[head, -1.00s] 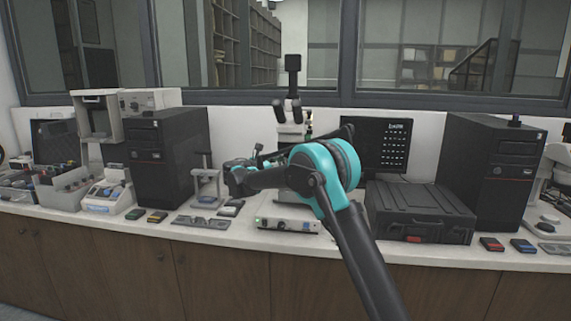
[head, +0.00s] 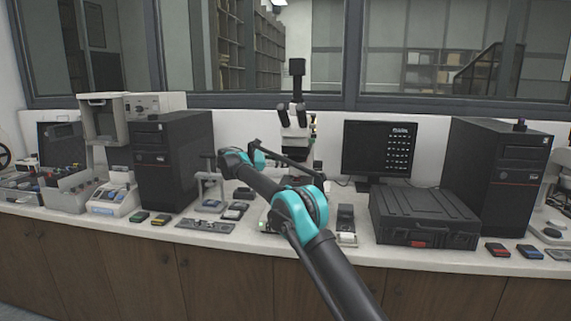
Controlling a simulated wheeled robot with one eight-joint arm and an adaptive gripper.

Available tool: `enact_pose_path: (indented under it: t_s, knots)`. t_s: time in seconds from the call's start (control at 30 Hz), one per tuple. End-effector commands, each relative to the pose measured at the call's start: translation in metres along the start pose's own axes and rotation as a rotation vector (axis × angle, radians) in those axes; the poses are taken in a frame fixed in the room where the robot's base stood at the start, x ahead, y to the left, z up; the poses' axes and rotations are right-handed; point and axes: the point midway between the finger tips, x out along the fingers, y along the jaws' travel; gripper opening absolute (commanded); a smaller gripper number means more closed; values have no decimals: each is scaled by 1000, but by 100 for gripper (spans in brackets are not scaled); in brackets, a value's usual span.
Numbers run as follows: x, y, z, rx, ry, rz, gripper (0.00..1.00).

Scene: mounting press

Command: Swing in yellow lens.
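The microscope (head: 296,118) stands at the back middle of the bench, with black eyepieces and a camera on top. My arm crosses in front of its lower part. I cannot make out a yellow lens; the region where the microscope's lenses would be is small and partly hidden. My gripper (head: 308,172) appears as a thin dark shape beyond the teal wrist, in front of the microscope's lower part. Its fingers are too small and too overlapped to tell whether they are open, or whether they touch the microscope.
A monitor (head: 378,148) and a black case (head: 424,217) stand right of the microscope. A black computer tower (head: 173,160) and a small press stand (head: 211,188) are to the left. Several small coloured blocks lie along the front edge. A window frame runs behind.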

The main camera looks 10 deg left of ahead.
Motion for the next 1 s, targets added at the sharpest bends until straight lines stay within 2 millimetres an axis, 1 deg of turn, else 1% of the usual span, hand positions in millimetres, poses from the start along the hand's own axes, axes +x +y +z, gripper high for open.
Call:
enact_pose_path:
  t_s: [0.5,0.53,0.6,0.87,1.0]
  knots:
    - [2,0,0,3,-2,-12,0]
    - [2,0,0,3,-2,-12,23]
    - [2,0,0,3,-2,-12,28]
    - [0,0,0,2,-1,-10,28]
    - [-11,1,0,2,0,-8,28]
